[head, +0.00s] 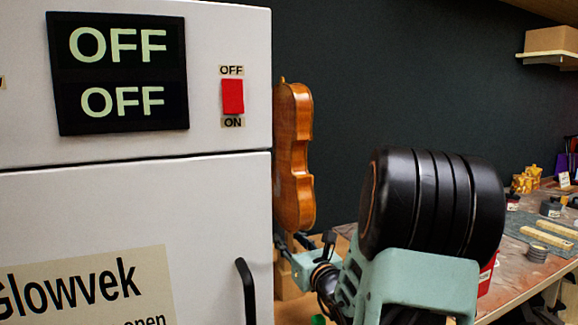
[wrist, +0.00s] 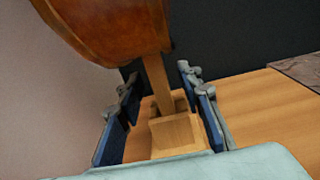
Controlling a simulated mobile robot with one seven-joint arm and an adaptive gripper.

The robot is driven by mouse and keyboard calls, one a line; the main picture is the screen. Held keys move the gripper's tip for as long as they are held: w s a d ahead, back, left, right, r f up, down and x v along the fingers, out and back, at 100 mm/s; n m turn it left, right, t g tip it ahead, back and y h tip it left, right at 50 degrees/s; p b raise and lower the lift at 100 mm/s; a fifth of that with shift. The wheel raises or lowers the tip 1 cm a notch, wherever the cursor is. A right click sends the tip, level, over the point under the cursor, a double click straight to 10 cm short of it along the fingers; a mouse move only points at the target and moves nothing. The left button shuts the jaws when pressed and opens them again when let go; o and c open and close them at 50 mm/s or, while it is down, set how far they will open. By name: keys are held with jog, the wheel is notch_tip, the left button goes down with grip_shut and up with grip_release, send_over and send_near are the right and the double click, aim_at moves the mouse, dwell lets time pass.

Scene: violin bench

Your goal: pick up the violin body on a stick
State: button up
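The violin body (head: 293,155) is glossy orange-brown and stands upright beside the white cabinet in the head view, its left edge partly hidden. In the wrist view the violin body (wrist: 112,28) fills the upper left. Its pale wooden stick (wrist: 157,82) runs down to a small wooden block holder (wrist: 176,131). My gripper (wrist: 160,80) is open, with one blue-padded finger on each side of the stick. Gaps show between the stick and both fingers. In the head view my gripper (head: 305,243) is just below the violin body, partly hidden by my own arm.
The white cabinet (head: 130,210), with a red switch (head: 233,96) and black handle (head: 246,290), stands close on the left. A dark wall is behind. A workbench (head: 505,275) with tools, jars and wood pieces extends right. A shelf with a box (head: 551,39) is upper right.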

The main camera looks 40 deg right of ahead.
aim_at(289, 147)
jog(key=shift+w+d, duration=0.1)
jog(key=shift+w, duration=0.15)
jog(key=shift+c, duration=0.6)
grip_shut()
notch_tip(289, 147, up, 18)
jog(key=p, duration=0.6)
jog(key=shift+r, duration=0.15)
jog(key=shift+r+p, duration=1.95)
jog(key=shift+r, duration=1.1)
jog(key=shift+f, duration=0.1)
